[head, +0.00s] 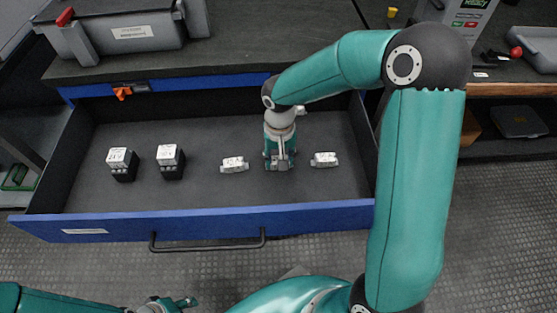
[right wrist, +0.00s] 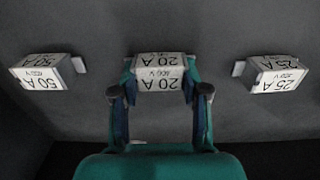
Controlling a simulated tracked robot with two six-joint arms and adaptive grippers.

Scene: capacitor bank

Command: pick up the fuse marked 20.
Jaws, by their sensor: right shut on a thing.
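The fuse marked 20 A (right wrist: 160,75) is a small white block between the fingers of my right gripper (right wrist: 160,92) in the right wrist view. The gripper is shut on its two sides. In the head view my right gripper (head: 279,162) points down into the open drawer and largely hides this fuse. In the right wrist view a 50 A fuse (right wrist: 42,74) lies to the left and a 25 A fuse (right wrist: 272,75) to the right, both apart from the fingers. My left gripper (head: 175,303) is at the bottom edge, its opening unclear.
The blue-fronted drawer (head: 190,222) also holds two black-and-white blocks (head: 122,165) (head: 171,162) at left and white fuses (head: 234,165) (head: 325,160) on either side of my right gripper. A grey case (head: 120,32) stands on the bench behind. Drawer walls surround the gripper.

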